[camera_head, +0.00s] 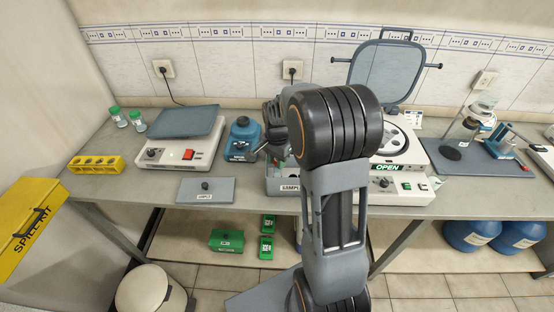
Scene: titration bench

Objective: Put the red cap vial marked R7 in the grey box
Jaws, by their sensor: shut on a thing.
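The grey box (290,189), labelled "SAMPLE", stands at the front edge of the bench, partly hidden by my arm. It is uncovered, and a few small coloured items show inside, too small to identify. A flat grey lid with a dark knob (206,189) lies on the bench to its left. My gripper (270,146) is over the back left part of the box, mostly hidden by my wrist. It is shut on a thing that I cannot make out. I cannot make out a red cap vial or the mark R7.
A yellow rack (96,165) and two green-capped bottles (117,116) stand at the left. A white device with a red switch (180,153) and a blue bottle (243,138) are left of my gripper. An open-lidded centrifuge (403,158) stands close on the right.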

